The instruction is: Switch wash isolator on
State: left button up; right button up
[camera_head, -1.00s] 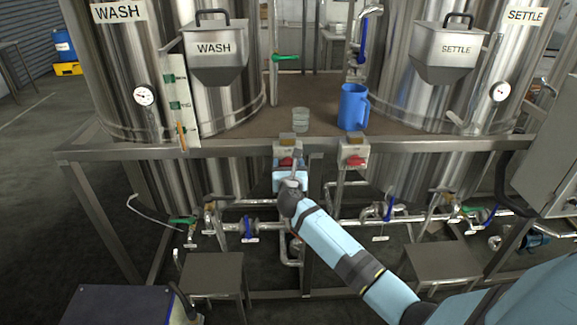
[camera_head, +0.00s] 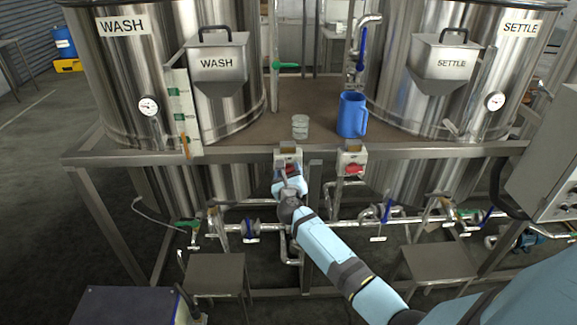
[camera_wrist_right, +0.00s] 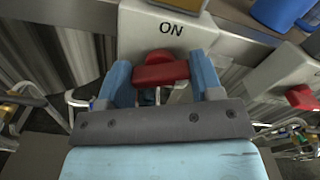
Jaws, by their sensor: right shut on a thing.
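The wash isolator (camera_head: 287,154) is a pale box on the frame rail below the wash tank, the left one of two. Its red handle (camera_wrist_right: 160,74) shows in the right wrist view as a bar lying across the picture, below the word ON on the box face (camera_wrist_right: 136,38). My right gripper (camera_head: 289,178) is at the front of this box and hides much of the handle in the head view. In the right wrist view its two blue fingers (camera_wrist_right: 163,78) stand on either side of the handle and are shut on it. My left gripper is not in view.
A second isolator (camera_head: 352,156) with a red handle sits close on the right; it also shows in the right wrist view (camera_wrist_right: 280,78). A blue jug (camera_head: 351,116) and a glass beaker (camera_head: 300,127) stand on the deck above. Pipes and valves (camera_head: 250,229) run below.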

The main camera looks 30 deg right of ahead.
jog(key=n+p, duration=0.4)
jog(key=n, duration=0.1)
jog(key=shift+r+n, duration=0.1)
jog(key=shift+n, duration=0.3)
jog(key=shift+a+n+p, duration=0.1)
jog(key=shift+n+p, duration=0.7)
jog(key=shift+p, duration=0.05)
jog(key=shift+n+p, duration=0.55)
jog(key=shift+n, duration=0.35)
jog(key=shift+f+n+p, duration=0.15)
jog(key=shift+n+p, duration=0.3)
jog(key=shift+n, duration=0.5)
jog(key=shift+f+n+p, duration=0.1)
jog(key=shift+n+p, duration=0.35)
jog(key=shift+n, duration=0.5)
jog(key=o, duration=0.8)
jog(key=shift+o, duration=0.6)
